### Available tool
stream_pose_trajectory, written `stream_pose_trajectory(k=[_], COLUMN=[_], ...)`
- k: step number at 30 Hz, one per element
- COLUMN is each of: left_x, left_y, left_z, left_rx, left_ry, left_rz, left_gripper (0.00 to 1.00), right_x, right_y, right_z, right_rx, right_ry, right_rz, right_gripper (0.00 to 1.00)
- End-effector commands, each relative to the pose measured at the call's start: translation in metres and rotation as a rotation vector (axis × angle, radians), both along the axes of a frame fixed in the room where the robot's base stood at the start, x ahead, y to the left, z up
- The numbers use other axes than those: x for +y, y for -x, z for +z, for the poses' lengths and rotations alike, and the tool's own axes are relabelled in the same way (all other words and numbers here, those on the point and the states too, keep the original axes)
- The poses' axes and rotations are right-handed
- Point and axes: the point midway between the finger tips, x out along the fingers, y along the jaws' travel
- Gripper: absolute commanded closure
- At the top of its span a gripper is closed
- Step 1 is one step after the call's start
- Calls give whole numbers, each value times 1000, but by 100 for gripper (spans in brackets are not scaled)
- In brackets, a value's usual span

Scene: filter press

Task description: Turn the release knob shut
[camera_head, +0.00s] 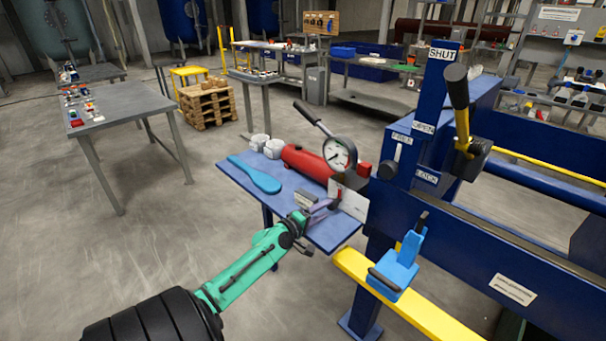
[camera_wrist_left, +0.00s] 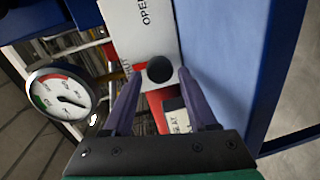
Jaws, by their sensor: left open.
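The release knob (camera_wrist_left: 159,69) shows in the left wrist view as a dark round end between my left gripper's two purple fingers. It stands in front of a white plate (camera_wrist_left: 133,32) that reads OPEN, with a partly hidden second word lower down. My left gripper (camera_wrist_left: 165,88) is open, one finger on each side of the knob; I cannot tell whether either touches it. In the head view, my left gripper (camera_head: 325,206) reaches the pump's white plate (camera_head: 351,204) from the left, and the fingers largely hide the knob. My right gripper is not in view.
A red pump cylinder (camera_head: 305,163) and pressure gauge (camera_head: 339,154) stand close behind the gripper on a blue shelf (camera_head: 325,236). A blue paddle-shaped object (camera_head: 255,175) lies on the shelf. The blue press frame (camera_head: 400,185) is to the right.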

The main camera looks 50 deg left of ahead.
Motion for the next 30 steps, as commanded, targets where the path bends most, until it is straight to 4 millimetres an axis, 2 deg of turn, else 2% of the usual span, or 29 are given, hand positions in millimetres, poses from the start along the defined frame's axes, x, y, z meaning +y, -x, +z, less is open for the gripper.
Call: stream_pose_trajectory(k=[4, 9, 15, 19, 30], left_x=[-1, -1, -2, -2, -2], left_y=[32, 71, 106, 115, 115], left_z=[1, 1, 7, 12, 14], left_rx=[4, 5, 1, 1, 0], left_ry=[0, 0, 2, 0, 1], left_rz=[0, 1, 1, 1, 1], left_gripper=[42, 42, 42, 42, 42], right_x=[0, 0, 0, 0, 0], right_y=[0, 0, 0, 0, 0], right_z=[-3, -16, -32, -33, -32], right_rx=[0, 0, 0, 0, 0], right_ry=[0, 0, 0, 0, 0], right_rz=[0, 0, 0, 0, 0], right_gripper=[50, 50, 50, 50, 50])
